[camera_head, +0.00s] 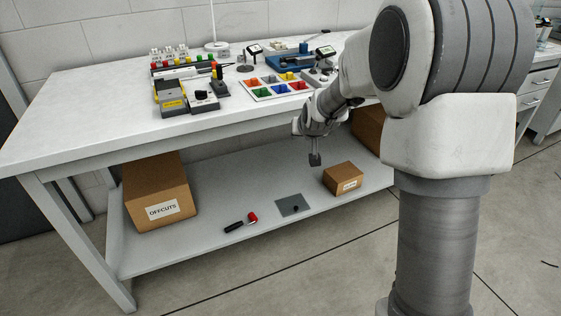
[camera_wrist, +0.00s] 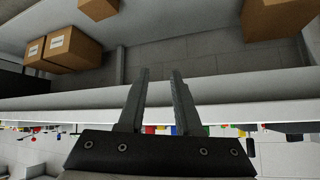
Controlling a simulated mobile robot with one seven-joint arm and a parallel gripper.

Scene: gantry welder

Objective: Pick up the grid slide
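A flat grey plate (camera_head: 291,205) with a small dark knob lies on the lower shelf of the workbench; it looks like the grid slide, though I cannot make out a grid on it. I cannot pick it out in the wrist view. My gripper (camera_head: 315,160) hangs below the tabletop's front edge, above the lower shelf and apart from the plate. In the wrist view my gripper (camera_wrist: 160,72) has its two fingers apart with nothing between them.
The lower shelf (camera_head: 215,180) also holds an OFFCUTS carton (camera_head: 157,195), a small carton (camera_head: 343,179) right of the plate, and a red-and-black roller-like tool (camera_head: 240,222) to its left. The tabletop (camera_head: 110,95) overhangs the shelf and carries coloured bins (camera_head: 278,86) and devices.

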